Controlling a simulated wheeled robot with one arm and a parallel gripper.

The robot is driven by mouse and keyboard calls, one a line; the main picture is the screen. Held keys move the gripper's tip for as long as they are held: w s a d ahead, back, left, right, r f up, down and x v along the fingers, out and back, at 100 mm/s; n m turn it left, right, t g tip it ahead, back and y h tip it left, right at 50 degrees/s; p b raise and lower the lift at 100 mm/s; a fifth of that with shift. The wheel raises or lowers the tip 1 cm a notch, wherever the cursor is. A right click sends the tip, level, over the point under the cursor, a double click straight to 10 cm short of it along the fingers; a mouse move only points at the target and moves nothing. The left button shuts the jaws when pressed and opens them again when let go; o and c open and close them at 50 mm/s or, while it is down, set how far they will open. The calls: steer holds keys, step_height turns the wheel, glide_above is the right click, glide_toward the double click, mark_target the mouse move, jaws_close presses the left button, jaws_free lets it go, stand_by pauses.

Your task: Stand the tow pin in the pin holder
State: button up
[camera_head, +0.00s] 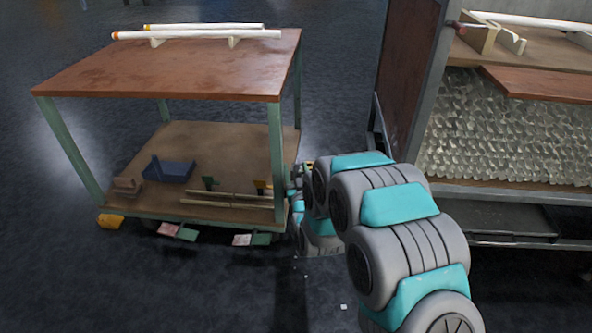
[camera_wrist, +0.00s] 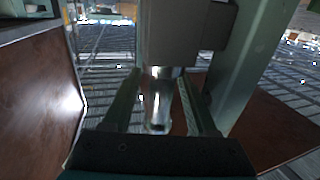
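In the wrist view a shiny metal pin-like piece (camera_wrist: 157,105), probably the tow pin, shows between the two dark green fingers of my gripper (camera_wrist: 161,74). Its upper end meets the underside of a grey block (camera_wrist: 183,35); I cannot tell whether they are joined or one is in front. The fingers stand on both sides of the metal piece. I cannot tell whether they touch it. In the head view my arm hides the gripper, beside the cart's right front leg (camera_head: 279,160). I cannot make out a pin holder for certain in either view.
The cart top (camera_head: 180,75) carries long white tubes (camera_head: 200,35) on cradles. Its lower shelf (camera_head: 215,150) holds a blue bracket (camera_head: 172,170), a wooden block (camera_head: 127,186) and thin rods (camera_head: 225,200). A rack of stacked glass tubing (camera_head: 505,130) stands right of my arm. Floor is open in front.

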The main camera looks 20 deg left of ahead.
steer(key=shift+s, duration=0.1)
steer(key=v, duration=0.7)
steer(key=shift+s+d+p, duration=0.2)
steer(key=shift+d+p, duration=0.05)
steer(key=shift+p, duration=0.2)
steer(key=shift+f, duration=0.1)
